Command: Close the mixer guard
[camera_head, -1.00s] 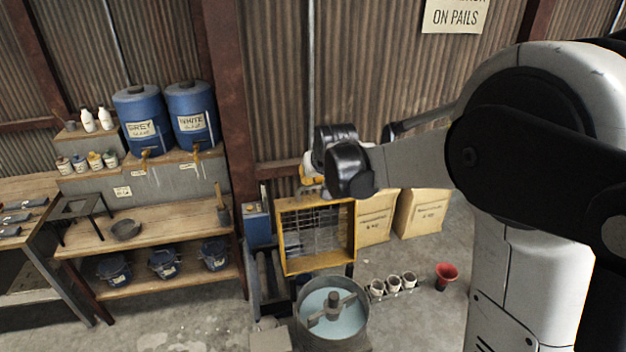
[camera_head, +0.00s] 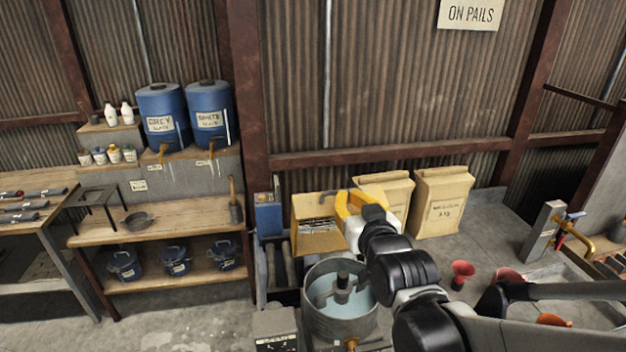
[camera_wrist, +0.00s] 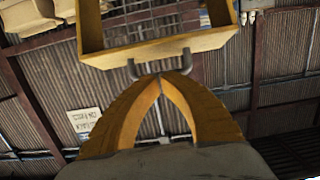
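The mixer guard (camera_head: 318,243), a yellow frame with wire mesh, stands raised and tilted at the back of the round grey mixer tub (camera_head: 342,318). The tub holds pale blue liquid and a dark paddle (camera_head: 343,288). My gripper (camera_head: 344,203) has yellow fingers and is at the guard's right side. In the wrist view the gripper (camera_wrist: 159,77) has its fingertips together at a small grey U-shaped handle (camera_wrist: 187,60) on the edge of the guard (camera_wrist: 160,48). The fingers cover the handle's middle, so I cannot tell whether its bar is between them.
Paper sacks (camera_head: 442,203) stand behind my gripper by the wall. A red funnel-shaped pail (camera_head: 462,272) stands on the floor to the right. A wooden shelf (camera_head: 165,215) with blue barrels is at left. A grey control box (camera_head: 275,325) is beside the tub.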

